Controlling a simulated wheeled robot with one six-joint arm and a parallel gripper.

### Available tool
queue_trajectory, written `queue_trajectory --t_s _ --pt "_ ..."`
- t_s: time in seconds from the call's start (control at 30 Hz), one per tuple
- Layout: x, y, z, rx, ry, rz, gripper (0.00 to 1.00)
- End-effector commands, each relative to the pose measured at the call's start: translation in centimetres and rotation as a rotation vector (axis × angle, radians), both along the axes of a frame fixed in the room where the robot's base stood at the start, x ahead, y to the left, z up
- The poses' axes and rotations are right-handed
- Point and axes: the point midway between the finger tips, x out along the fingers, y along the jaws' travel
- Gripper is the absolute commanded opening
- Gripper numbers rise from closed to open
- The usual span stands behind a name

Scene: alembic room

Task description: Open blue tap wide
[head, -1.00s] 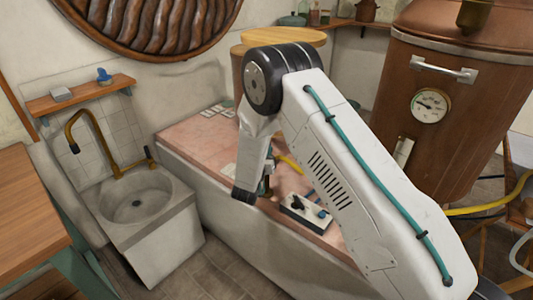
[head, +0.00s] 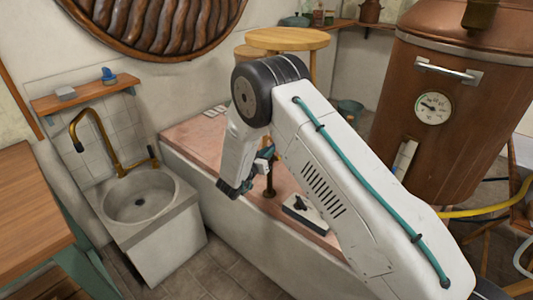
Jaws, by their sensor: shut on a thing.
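A brass post (head: 269,182) stands upright on the pink counter top (head: 195,140). A small blue part (head: 266,152), which looks like the blue tap's handle, shows at the top of the post. My gripper (head: 262,160) is at this blue part, shut on it as far as I can see. My wrist and forearm hide most of the fingers and part of the tap, so how far the handle is turned cannot be told.
A pale box with a black lever (head: 303,205) lies on the counter, close to my arm. A stone sink (head: 140,200) with a brass faucet (head: 90,125) stands at left. A copper vessel (head: 445,130) with a gauge stands at right.

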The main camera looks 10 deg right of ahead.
Motion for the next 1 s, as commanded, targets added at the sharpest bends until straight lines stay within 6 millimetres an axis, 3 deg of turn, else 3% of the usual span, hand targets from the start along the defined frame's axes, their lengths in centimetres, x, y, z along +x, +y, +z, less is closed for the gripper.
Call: queue_trajectory --t_s 0.03,0.07,0.13,0.47,1.0 --pt "0.0 -0.1 0.0 -0.001 0.0 -0.003 0.0" --pt "0.0 -0.1 0.0 -0.001 0.0 -0.003 0.2" --pt "0.0 -0.1 0.0 -0.001 0.0 -0.002 0.39" --pt "-0.2 0.3 0.0 -0.001 -0.001 0.001 0.39" --pt "-5.2 5.5 0.0 -0.001 -0.001 0.0 0.39"
